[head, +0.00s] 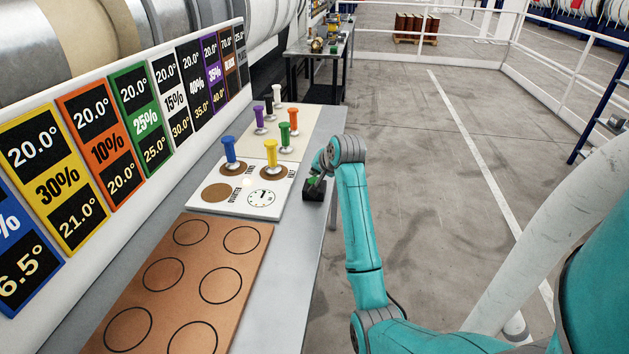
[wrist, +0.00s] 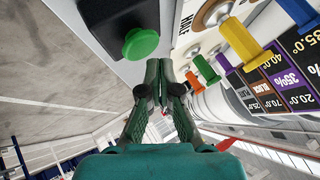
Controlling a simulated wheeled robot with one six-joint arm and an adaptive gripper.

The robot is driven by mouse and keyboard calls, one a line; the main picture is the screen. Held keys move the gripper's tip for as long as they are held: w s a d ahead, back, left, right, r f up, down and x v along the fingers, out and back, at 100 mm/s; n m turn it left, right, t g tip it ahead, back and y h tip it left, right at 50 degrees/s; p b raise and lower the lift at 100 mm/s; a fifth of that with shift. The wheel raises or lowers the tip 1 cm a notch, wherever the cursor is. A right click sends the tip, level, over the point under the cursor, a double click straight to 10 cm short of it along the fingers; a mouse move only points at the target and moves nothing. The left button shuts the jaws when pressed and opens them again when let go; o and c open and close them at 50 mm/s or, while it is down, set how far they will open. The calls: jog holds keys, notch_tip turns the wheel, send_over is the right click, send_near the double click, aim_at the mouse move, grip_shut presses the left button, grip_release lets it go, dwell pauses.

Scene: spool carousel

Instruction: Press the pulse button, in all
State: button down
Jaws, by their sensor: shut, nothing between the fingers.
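A black button box (head: 314,190) stands at the right edge of the grey table, beside the white dial panel. In the wrist view its round green button (wrist: 141,43) shows clearly on the dark housing (wrist: 110,15). My gripper (head: 317,172) is at the box in the head view and hides part of the button. In the wrist view my gripper (wrist: 159,68) is shut and empty, with its fingertips just below and right of the button in the picture. I cannot tell whether the fingertips touch it.
The white panel (head: 225,203) carries a dial (head: 262,198), a blue spool (head: 229,150) and a yellow spool (head: 272,155). More coloured spools stand behind. A brown board (head: 205,260) with black circles lies in front. Number signs (head: 91,145) line the left; open floor lies right.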

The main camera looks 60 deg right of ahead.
jog(key=shift+r, duration=2.5)
